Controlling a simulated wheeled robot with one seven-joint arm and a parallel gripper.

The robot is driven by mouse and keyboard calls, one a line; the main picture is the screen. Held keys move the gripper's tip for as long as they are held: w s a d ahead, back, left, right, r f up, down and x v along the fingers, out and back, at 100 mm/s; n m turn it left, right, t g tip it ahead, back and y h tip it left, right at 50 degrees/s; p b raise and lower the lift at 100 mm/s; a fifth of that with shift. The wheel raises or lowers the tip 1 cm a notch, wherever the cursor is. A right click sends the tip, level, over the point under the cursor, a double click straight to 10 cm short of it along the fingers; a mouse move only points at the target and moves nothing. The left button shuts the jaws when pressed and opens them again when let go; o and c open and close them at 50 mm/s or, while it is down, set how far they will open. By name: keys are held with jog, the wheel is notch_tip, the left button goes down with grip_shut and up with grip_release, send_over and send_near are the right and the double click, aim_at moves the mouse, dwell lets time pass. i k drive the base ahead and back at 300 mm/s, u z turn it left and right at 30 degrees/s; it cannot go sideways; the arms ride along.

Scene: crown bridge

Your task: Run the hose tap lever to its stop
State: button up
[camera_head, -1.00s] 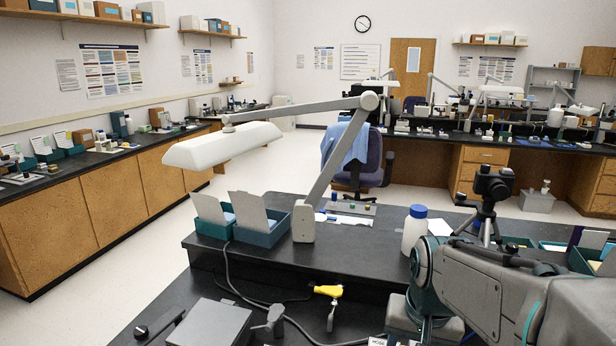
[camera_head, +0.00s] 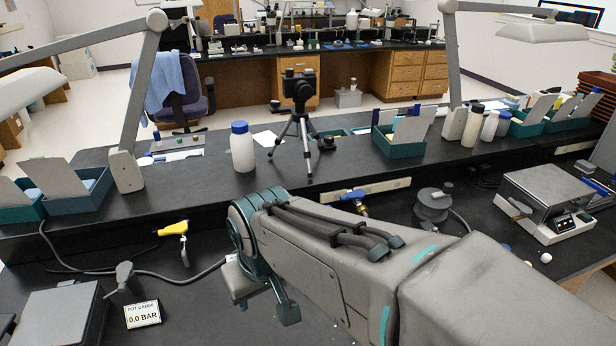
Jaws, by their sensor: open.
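A yellow tap lever (camera_head: 173,228) sits on a short metal stem at the front face of the raised ledge, left of my arm. A blue tap lever (camera_head: 353,196) on a brass-coloured body is at the ledge behind my arm. No readable label tells which is the hose tap. A grey hose (camera_head: 185,279) runs along the bench below the yellow lever. My gripper (camera_head: 262,294) is partly visible under the wrist, to the right of and nearer than the yellow lever. My arm hides much of it. It is open and appears apart from both levers.
A gauge card (camera_head: 142,314) reads 0.0 BAR. A grey box (camera_head: 62,318) and a grey post (camera_head: 124,278) stand at left. A white bottle (camera_head: 242,148) and a camera tripod (camera_head: 300,125) stand on the ledge. A scale (camera_head: 545,205) is at right.

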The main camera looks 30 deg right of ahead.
aim_at(358, 194)
jog(key=z, duration=0.45)
jog(key=k, duration=1.15)
jog(key=z, duration=1.35)
jog(key=i, duration=1.2)
jog(key=u, duration=0.95)
jog(key=i, duration=0.25)
jog(key=u, duration=0.3)
